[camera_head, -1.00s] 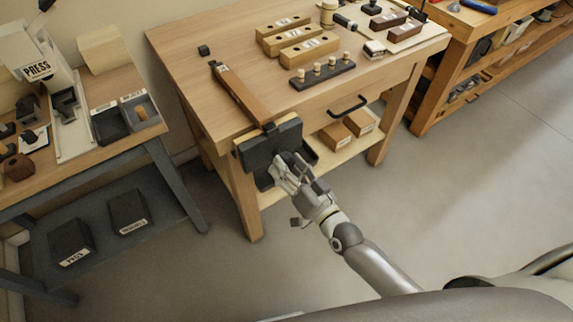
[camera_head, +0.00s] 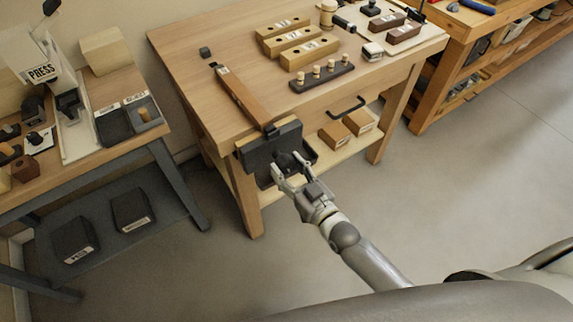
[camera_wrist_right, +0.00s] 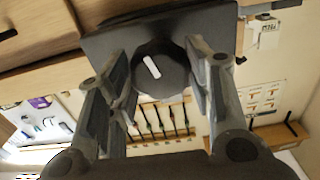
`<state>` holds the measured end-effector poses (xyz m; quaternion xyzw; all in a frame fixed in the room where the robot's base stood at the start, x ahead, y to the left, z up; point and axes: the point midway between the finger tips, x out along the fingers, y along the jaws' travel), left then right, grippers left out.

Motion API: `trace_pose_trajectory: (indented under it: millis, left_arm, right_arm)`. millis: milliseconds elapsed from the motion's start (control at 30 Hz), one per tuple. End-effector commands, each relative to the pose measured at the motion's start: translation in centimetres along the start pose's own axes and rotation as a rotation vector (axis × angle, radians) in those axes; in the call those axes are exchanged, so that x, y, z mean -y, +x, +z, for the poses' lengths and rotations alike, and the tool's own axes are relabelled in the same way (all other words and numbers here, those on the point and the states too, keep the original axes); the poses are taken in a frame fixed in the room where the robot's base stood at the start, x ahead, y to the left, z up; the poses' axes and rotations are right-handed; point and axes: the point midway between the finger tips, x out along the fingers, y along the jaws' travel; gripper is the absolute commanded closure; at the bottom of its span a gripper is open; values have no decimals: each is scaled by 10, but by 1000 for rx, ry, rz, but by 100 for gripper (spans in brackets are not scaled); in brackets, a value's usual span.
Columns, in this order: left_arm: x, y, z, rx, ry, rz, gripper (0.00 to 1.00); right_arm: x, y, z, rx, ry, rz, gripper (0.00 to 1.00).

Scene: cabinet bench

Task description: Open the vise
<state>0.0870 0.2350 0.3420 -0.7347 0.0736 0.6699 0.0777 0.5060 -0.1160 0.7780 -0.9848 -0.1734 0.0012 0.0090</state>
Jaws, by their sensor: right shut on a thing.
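The vise (camera_head: 257,156) is mounted on the front left end of the wooden workbench, with a dark front jaw plate. A round dark knob (camera_wrist_right: 160,72) with a white mark sits on the front of that plate; it also shows in the head view (camera_head: 286,160). My right gripper (camera_head: 288,169) is at the knob, with one finger on each side. In the right wrist view its fingers (camera_wrist_right: 160,80) flank the knob, and exact contact is hard to see. My left gripper is not in view.
A long brown wooden bar (camera_head: 243,97) lies on the workbench (camera_head: 190,65) behind the vise. A black drawer handle (camera_head: 346,107) is to its right, above small boxes on a shelf. A grey side bench (camera_head: 172,170) stands left. The floor right of my arm is clear.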

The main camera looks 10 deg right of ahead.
Motion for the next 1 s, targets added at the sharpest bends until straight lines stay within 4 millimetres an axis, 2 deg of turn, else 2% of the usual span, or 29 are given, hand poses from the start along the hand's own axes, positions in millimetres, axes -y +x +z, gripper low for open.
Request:
trace_pose_trajectory:
  millis: [200, 567, 800, 1000]
  left_arm:
    - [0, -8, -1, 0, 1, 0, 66]
    - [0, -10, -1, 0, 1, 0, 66]
    - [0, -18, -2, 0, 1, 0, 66]
    - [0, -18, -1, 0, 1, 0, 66]
  right_arm:
    - [0, -1, -1, 2, -181, 1, 74]
    - [0, -1, 0, 2, -218, 1, 74]
    - [0, -2, -1, 2, -492, 1, 74]
    - [0, -2, 0, 2, -546, 0, 74]
